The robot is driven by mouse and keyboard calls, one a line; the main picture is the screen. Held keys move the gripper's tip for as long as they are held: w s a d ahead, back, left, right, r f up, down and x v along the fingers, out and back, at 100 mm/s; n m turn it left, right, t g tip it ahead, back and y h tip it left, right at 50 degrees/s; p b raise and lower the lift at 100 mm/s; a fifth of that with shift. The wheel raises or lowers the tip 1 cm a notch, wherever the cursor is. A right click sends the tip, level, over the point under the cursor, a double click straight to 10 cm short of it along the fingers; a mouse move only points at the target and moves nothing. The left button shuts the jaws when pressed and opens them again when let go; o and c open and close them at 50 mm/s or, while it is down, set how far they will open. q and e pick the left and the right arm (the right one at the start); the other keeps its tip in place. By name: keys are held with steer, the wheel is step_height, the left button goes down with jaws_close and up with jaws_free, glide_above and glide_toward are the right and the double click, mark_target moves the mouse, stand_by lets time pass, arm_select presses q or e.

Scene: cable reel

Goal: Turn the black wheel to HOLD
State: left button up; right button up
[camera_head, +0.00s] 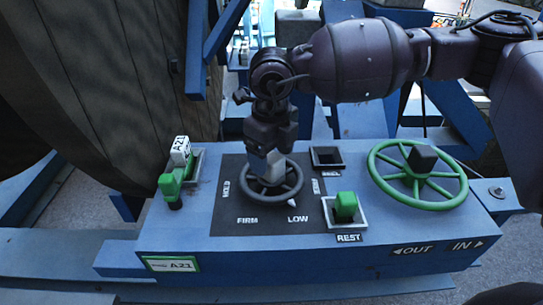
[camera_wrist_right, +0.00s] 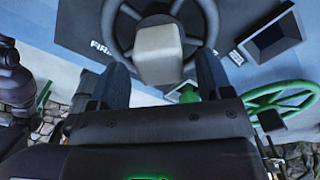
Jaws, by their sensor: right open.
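The black wheel (camera_head: 301,184) lies on a dark plate on the blue console, with HOLD marked at its left, FIRM at front left and LOW at front right. Its white pointer (camera_head: 292,202) points toward LOW. A pale grey block (camera_head: 265,165) stands at the wheel's hub. My right gripper (camera_head: 268,147) is above the wheel at this block. In the right wrist view, the open fingers of the gripper (camera_wrist_right: 161,78) lie on either side of the pale block (camera_wrist_right: 160,52), with the wheel (camera_wrist_right: 212,20) beyond. Contact with the block cannot be told. My left gripper is not in view.
A green handwheel (camera_head: 440,201) with a black knob is at the console's right. A green block (camera_head: 345,206) sits in the REST socket, with an empty black socket (camera_head: 327,157) behind it. A green lever (camera_head: 171,184) with an A21 tag stands at left beside the large reel (camera_head: 100,90).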

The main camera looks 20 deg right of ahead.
steer(key=shift+f, duration=0.7)
steer(key=shift+c, duration=0.3)
steer(key=c, duration=1.2)
